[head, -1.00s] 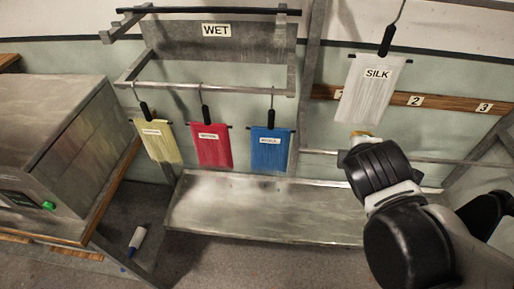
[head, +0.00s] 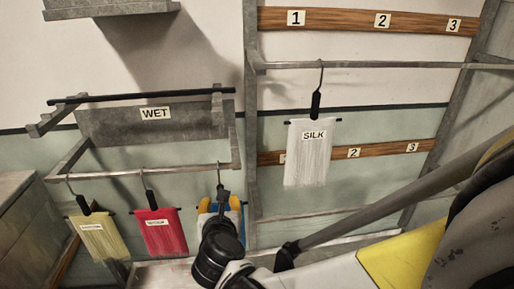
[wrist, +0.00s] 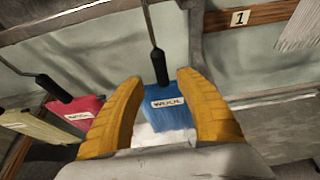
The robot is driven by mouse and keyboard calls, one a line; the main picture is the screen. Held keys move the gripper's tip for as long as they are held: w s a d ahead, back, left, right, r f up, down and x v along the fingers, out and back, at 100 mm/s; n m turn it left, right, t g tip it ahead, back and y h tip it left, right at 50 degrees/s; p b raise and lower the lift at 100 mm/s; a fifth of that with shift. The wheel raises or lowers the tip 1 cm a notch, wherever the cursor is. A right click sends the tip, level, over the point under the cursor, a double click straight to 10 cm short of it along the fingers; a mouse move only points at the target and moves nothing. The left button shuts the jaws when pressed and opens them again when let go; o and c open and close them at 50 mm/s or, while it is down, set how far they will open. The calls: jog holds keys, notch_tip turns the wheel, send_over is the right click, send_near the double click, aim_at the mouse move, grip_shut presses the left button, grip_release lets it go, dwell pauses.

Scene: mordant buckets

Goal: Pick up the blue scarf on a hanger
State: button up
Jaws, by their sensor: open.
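The blue scarf (wrist: 167,112) hangs from a hanger with a black grip (wrist: 159,67) and carries a "WOOL" label. In the wrist view it shows between the two yellow fingers of my gripper (wrist: 160,108), which stand apart on either side of it. In the head view my gripper (head: 221,203) is in front of the blue scarf (head: 236,214) and hides most of it. The hanger hook hangs on the right part of the lower bar of the WET rack (head: 150,172). I cannot tell whether the fingers touch the scarf.
A red scarf (head: 161,232) and a yellow scarf (head: 98,236) hang to the left on the same bar. A white scarf labelled SILK (head: 311,152) hangs on a rail to the right. Numbered wooden strips (head: 345,20) run along the wall. A grey metal box (head: 30,225) stands at the left.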

jog(key=b+x, duration=0.2)
jog(key=x, duration=0.3)
jog(key=shift+d, duration=0.15)
jog(key=shift+r, duration=0.15)
jog(key=shift+c, duration=0.8)
grip_shut()
